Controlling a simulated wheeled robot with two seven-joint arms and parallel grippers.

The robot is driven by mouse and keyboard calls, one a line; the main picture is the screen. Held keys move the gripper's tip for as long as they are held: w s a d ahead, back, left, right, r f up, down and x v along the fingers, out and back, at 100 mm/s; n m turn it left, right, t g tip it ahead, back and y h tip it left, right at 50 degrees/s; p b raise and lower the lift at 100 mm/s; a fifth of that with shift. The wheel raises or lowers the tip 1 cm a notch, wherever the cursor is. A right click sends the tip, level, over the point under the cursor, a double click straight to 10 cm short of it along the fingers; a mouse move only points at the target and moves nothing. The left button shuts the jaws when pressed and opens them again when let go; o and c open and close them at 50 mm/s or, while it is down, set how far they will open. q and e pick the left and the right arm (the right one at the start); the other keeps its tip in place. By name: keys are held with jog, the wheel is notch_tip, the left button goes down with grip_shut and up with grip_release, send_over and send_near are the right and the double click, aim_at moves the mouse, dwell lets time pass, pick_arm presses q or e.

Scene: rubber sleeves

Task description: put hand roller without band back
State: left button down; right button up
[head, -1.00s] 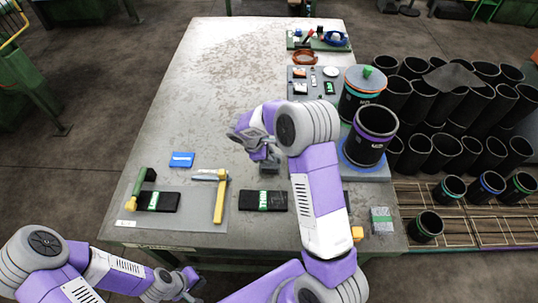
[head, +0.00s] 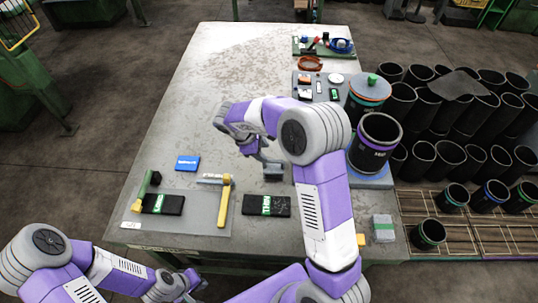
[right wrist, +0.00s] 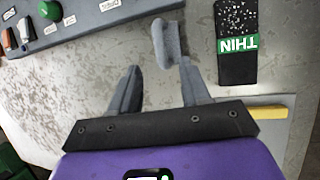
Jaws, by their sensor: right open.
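I cannot tell for certain which tool is the hand roller without band. A yellow-handled tool (head: 224,205) with a grey end lies on the grey mat (head: 195,222), and a yellow bar (right wrist: 267,113) shows in the right wrist view. A tool with a green handle (head: 147,184) lies at the mat's left. My right gripper (head: 262,158) is open above the table, right of and beyond the mat. In the right wrist view a pale grey piece (right wrist: 165,45) shows by the right fingertip (right wrist: 158,66); contact is unclear. My left gripper (head: 190,283) is low at the near edge, its jaws unclear.
A black block marked THIN (head: 280,206) lies right of the mat, another black block (head: 170,204) on it. A blue piece (head: 187,162) lies beyond. A large black sleeve (head: 372,150) stands at right. The left far table is clear.

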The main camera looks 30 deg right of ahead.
jog(key=v, duration=0.2)
jog(key=shift+a+r, duration=0.15)
jog(key=shift+r, duration=0.2)
jog(key=shift+r, duration=0.1)
